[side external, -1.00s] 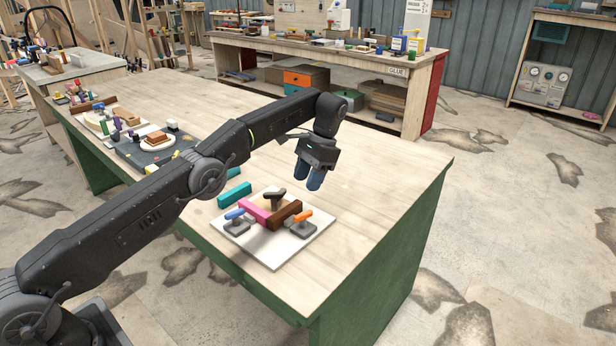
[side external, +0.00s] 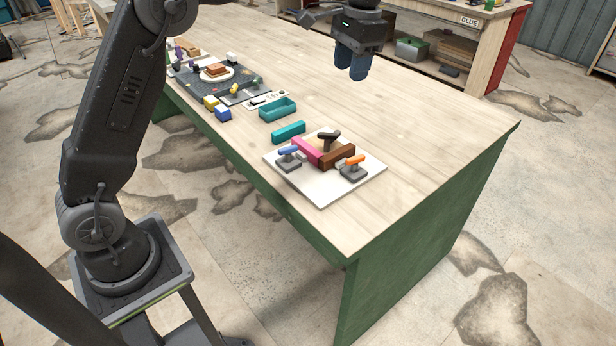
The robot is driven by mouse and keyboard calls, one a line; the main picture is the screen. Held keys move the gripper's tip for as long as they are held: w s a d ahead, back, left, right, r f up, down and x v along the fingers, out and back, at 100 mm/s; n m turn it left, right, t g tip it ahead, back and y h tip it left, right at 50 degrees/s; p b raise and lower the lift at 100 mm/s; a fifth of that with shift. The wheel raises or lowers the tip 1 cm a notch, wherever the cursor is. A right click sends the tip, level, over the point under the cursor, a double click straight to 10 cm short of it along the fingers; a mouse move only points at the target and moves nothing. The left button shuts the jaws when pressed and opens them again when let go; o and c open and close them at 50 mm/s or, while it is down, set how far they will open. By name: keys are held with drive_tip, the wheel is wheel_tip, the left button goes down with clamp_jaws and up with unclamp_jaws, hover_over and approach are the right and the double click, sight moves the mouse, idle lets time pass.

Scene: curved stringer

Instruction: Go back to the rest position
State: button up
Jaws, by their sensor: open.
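My gripper (side external: 352,66) is at the top of the side external view, raised well above the table (side external: 430,145). It points down, with its blue fingers apart and nothing seen between them. Below it and nearer the camera, a white board (side external: 325,192) lies on the table. On the board are a pink bar (side external: 306,150) and a brown bar (side external: 338,156) meeting at an angle. Clamps with a blue handle (side external: 287,150), an orange handle (side external: 355,160) and a black handle (side external: 329,135) stand around the bars. My gripper is clear of all of them.
A teal bar (side external: 288,132) and a teal open box (side external: 278,109) lie beside the board. Blue and yellow blocks (side external: 222,113) and a dark tray (side external: 192,76) are further left. The table's right part is clear. A bench marked GLUE (side external: 469,21) stands behind.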

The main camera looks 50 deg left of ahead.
drive_tip(key=s+r+t, duration=0.2)
drive_tip(key=s+r, duration=0.2)
drive_tip(key=s, duration=0.5)
drive_tip(key=s+f+n+t, duration=0.1)
drive_tip(key=s+f+t, duration=0.1)
drive_tip(key=s, duration=0.8)
drive_tip(key=s+d+f+n+t, duration=0.1)
drive_tip(key=s+f, duration=0.4)
drive_tip(key=s, duration=0.5)
drive_tip(key=shift+s+f+t+h, duration=0.15)
drive_tip(key=shift+s+t+h, duration=0.25)
drive_tip(key=shift+t, duration=0.2)
drive_tip(key=shift+w, duration=0.15)
